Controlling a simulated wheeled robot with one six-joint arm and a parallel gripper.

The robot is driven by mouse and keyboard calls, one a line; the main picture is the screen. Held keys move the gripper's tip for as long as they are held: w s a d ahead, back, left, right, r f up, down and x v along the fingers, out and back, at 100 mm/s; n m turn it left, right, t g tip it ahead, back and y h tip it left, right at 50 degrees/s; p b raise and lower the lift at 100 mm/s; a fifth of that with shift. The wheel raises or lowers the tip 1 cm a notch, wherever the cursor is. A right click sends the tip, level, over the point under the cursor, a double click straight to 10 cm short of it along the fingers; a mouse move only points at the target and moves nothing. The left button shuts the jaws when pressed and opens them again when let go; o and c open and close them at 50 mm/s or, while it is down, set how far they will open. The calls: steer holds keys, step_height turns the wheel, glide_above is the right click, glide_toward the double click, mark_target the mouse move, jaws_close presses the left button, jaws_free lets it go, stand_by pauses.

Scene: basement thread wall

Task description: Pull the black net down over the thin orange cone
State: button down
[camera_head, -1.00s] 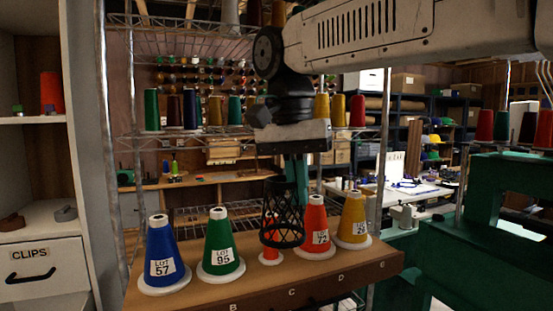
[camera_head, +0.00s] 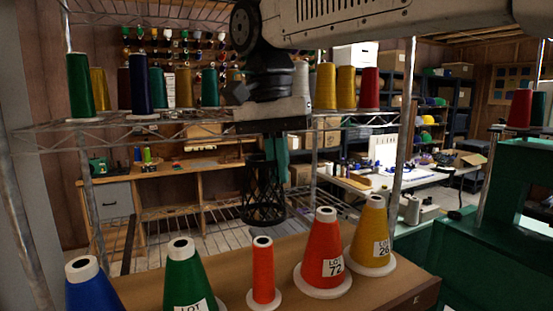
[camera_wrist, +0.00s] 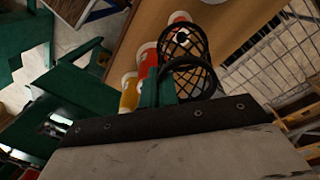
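The thin orange cone (camera_head: 263,272) stands upright on its white base on the brown shelf board, between the green cone and the larger orange cone. The black net (camera_head: 264,196) is an open mesh sleeve with rings at both ends. My gripper (camera_head: 276,158) has green fingers shut on the net's upper end, and the net hangs below. In the head view the net's lower ring is above the thin cone's tip, apart from it. The net (camera_wrist: 186,52) also shows in the wrist view, with cones beyond it. Their exact alignment with the net is unclear.
A blue cone (camera_head: 88,285), a green cone (camera_head: 186,275), a larger orange cone (camera_head: 322,253) and a yellow cone (camera_head: 371,236) share the board (camera_head: 402,288). A wire shelf with spools (camera_head: 210,88) stands behind. Green machinery (camera_head: 500,215) is at the right.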

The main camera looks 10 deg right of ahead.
step_height(320, 180, down, 10)
stand_by(0.8)
steer(key=shift+s+a+f, duration=0.1)
steer(key=shift+a+f, duration=0.05)
steer(key=shift+f, duration=0.2)
stand_by(0.6)
steer(key=shift+f, duration=1.4)
